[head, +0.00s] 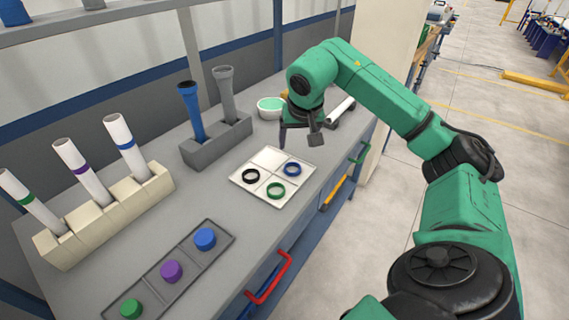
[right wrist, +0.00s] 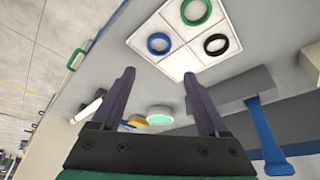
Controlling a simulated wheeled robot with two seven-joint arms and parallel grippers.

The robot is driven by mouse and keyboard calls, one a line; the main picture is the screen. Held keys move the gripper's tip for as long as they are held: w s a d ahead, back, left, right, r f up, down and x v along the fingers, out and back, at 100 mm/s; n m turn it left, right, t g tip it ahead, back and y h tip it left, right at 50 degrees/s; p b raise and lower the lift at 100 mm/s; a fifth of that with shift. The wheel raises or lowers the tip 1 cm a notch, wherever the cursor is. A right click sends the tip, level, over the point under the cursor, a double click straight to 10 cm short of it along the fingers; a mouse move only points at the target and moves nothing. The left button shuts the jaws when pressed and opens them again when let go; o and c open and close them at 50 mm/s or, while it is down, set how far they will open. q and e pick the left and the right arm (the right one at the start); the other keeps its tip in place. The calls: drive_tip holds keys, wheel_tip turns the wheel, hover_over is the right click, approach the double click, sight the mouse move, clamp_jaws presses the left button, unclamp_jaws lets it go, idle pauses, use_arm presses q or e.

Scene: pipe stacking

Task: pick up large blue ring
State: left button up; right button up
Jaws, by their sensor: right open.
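The blue ring (head: 292,169) lies flat in the back right compartment of a white, divided tray (head: 242,181) on the bench. It also shows in the right wrist view (right wrist: 159,43), ahead of the fingertips. A green ring (head: 276,189) and a black ring (head: 251,175) lie in other compartments; one compartment is empty. My right gripper (head: 299,141) is open and empty, above the bench just beyond the tray. In the right wrist view its two fingers (right wrist: 159,78) are spread apart, with the blue ring clear of them. My left gripper is out of view.
A grey holder (head: 216,142) with a blue and a grey pipe stands left of the tray. A cream rack (head: 110,213) holds white banded pipes. A grey tray (head: 190,253) holds coloured caps in front. A green-and-white bowl (head: 270,107) and a white tube (head: 340,110) lie beyond.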

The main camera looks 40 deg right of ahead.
approach(292, 171)
drive_tip(key=p+x, duration=0.1)
drive_tip(key=x, duration=0.5)
drive_tip(key=shift+f+p, duration=0.2)
drive_tip(key=shift+p, duration=0.15)
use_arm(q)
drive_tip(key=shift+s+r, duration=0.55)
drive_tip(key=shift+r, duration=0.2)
use_arm(e)
drive_tip(key=c, duration=1.1)
drive_tip(key=shift+r, duration=0.1)
